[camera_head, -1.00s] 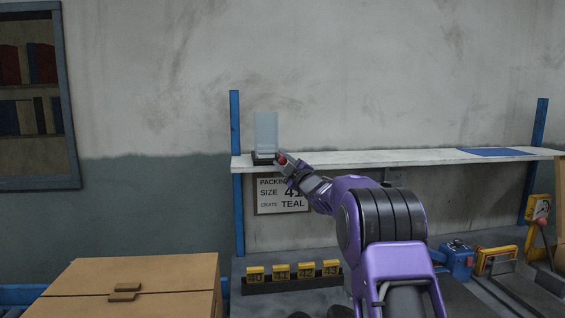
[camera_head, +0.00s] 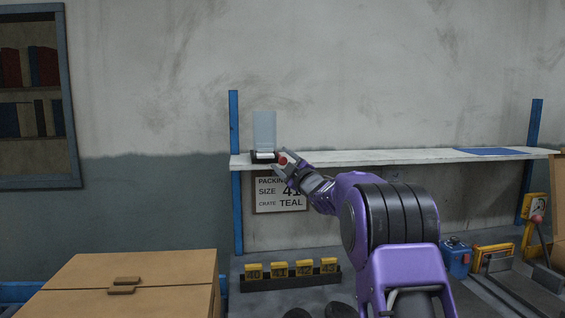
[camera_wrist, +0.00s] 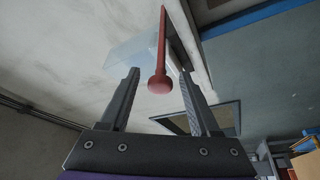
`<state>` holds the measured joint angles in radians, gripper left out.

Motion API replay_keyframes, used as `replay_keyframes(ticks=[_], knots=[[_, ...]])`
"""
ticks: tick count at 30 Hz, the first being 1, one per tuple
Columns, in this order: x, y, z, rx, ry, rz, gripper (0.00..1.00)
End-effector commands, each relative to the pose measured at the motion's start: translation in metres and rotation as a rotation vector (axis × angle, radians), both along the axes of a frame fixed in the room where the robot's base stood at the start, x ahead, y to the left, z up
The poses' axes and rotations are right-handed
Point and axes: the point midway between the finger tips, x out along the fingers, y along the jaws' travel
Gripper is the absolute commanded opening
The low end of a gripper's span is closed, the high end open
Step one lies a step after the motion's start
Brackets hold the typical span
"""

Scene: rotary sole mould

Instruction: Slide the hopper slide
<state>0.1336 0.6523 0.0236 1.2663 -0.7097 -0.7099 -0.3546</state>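A translucent pale blue hopper (camera_head: 264,130) stands on a dark base near the left end of the white shelf. A slide with a red knob (camera_head: 282,160) sticks out at its right side. In the wrist view, the knob (camera_wrist: 160,84) ends a red rod (camera_wrist: 163,40) that runs toward the hopper. My gripper (camera_head: 279,163) is at the knob, just right of the hopper base. In the wrist view, my gripper (camera_wrist: 159,74) is open, with the knob and rod between its fingers. A gap shows on each side, and neither finger appears to touch.
The white shelf (camera_head: 400,157) runs along the wall between blue posts, with a blue sheet (camera_head: 490,151) at right. A packing sign (camera_head: 281,195) hangs below. Several yellow numbered blocks (camera_head: 279,269) stand in a rack underneath. A cardboard box (camera_head: 130,270) is at lower left.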

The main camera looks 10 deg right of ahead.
Motion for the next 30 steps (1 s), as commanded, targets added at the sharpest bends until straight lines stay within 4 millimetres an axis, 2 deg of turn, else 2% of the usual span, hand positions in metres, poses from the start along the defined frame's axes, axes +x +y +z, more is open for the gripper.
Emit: replay_keyframes(ticks=[6,11,30], knots=[[-0.002,-0.001,-0.001,0.0,0.0,0.0,0.63],[-0.016,-0.006,-0.004,0.0,0.0,0.0,0.63],[-0.135,-0.047,-0.031,-0.001,0.0,-0.002,0.63]])
